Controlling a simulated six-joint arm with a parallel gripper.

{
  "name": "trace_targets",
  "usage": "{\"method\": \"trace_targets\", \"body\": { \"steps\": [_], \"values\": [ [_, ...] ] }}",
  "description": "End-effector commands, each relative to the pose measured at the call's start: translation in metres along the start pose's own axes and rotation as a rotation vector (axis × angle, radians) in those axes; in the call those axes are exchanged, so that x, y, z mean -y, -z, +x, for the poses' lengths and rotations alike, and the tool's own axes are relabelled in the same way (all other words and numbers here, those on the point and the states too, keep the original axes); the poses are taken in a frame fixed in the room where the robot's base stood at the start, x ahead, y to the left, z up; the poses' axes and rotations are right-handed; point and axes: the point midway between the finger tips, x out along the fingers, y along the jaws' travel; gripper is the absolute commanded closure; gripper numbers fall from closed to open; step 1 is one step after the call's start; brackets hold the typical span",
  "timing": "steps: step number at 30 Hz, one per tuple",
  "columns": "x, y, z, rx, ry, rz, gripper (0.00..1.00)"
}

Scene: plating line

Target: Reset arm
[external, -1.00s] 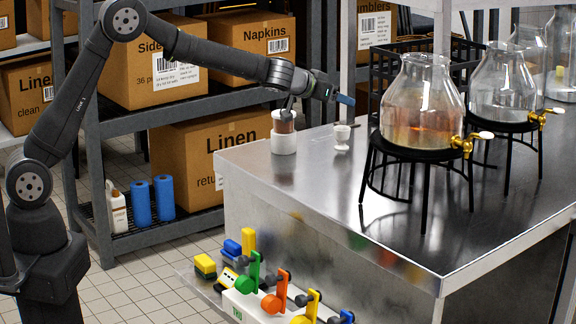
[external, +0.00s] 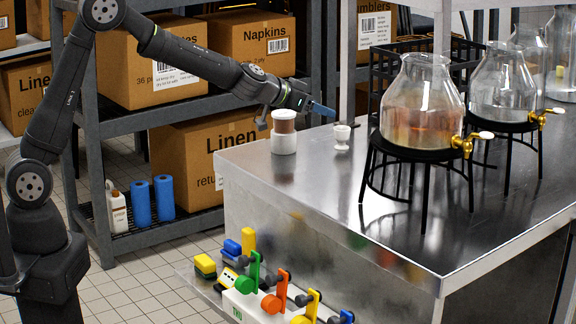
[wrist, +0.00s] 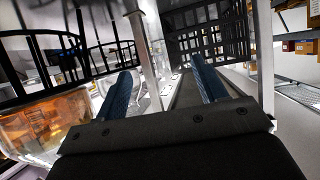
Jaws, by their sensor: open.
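My gripper (external: 318,108) points right over the back left part of the steel counter (external: 330,200), level with the top of a brown-filled cup. In the wrist view its two blue fingers (wrist: 160,88) stand wide apart with nothing between them. The brown-filled cup (external: 284,122) sits on a white round base (external: 284,143) at the counter's back left edge. It is just below and left of my gripper. A small white cup (external: 342,136) stands on the counter to the right, apart from my fingers.
Glass dispensers (external: 422,105) with brass taps stand on black stands at the right. A black wire crate (external: 392,70) is behind them. A shelf (external: 100,130) with boxes stands behind my arm. Colored levers (external: 283,290) stick out at the counter's front left.

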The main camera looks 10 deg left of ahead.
Motion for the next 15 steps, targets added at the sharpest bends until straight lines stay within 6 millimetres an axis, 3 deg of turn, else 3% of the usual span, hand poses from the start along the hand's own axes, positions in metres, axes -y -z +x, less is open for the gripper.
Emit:
{"method": "trace_targets", "body": {
  "steps": [15],
  "values": [
    [-0.0021, -0.0108, -0.0095, 0.001, -0.022, 0.012, 0.35]
  ]
}}
